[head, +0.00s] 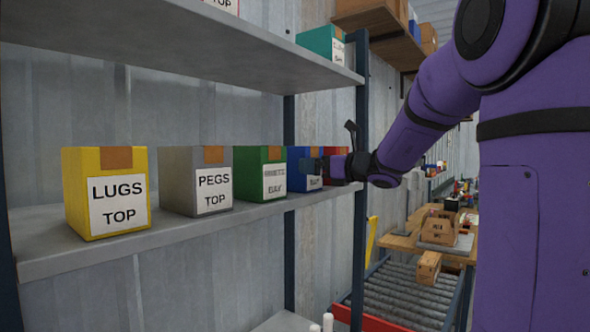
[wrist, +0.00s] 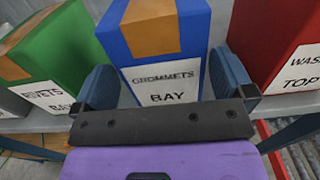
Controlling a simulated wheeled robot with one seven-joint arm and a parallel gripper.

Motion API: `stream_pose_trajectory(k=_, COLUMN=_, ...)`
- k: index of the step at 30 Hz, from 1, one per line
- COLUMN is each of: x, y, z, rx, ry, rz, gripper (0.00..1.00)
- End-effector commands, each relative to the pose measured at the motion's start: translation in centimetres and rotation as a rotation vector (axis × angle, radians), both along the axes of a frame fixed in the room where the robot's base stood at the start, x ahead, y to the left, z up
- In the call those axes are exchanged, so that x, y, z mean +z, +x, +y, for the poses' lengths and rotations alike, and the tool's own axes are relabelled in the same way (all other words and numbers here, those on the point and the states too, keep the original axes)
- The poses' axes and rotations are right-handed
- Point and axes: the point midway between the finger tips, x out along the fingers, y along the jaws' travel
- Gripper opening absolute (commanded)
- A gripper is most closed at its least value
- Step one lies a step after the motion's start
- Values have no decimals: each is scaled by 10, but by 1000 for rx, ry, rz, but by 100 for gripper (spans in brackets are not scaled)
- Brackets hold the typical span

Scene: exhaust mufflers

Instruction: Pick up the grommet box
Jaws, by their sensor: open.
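The grommet box is a blue box (wrist: 185,35) with brown tape and a white label reading "GROMMETS BAY". It stands upright on the grey shelf and fills the middle of the wrist view. In the head view the blue box (head: 298,154) is partly hidden behind my gripper (head: 318,166). In the wrist view my gripper (wrist: 163,75) is open, with one dark finger at each side of the box's near part. Whether the fingers touch the box I cannot tell.
A green "RIVETS BAY" box (wrist: 50,50) stands close on the left, a red box (wrist: 270,40) close on the right. Grey (head: 178,180) and yellow (head: 80,195) boxes stand farther left on the shelf (head: 60,240). An upper shelf (head: 180,45) hangs above. A roller conveyor (head: 400,295) lies lower right.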

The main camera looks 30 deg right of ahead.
Motion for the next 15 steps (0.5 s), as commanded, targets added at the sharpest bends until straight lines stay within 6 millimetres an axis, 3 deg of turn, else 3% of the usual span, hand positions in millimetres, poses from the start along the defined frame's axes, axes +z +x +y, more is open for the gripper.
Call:
stream_pose_trajectory(k=9, x=5, y=39, z=13, rx=2, ry=1, rz=1, gripper=100)
stream_pose_trajectory(k=15, x=6, y=44, z=15, rx=1, ry=0, rz=0, gripper=100)
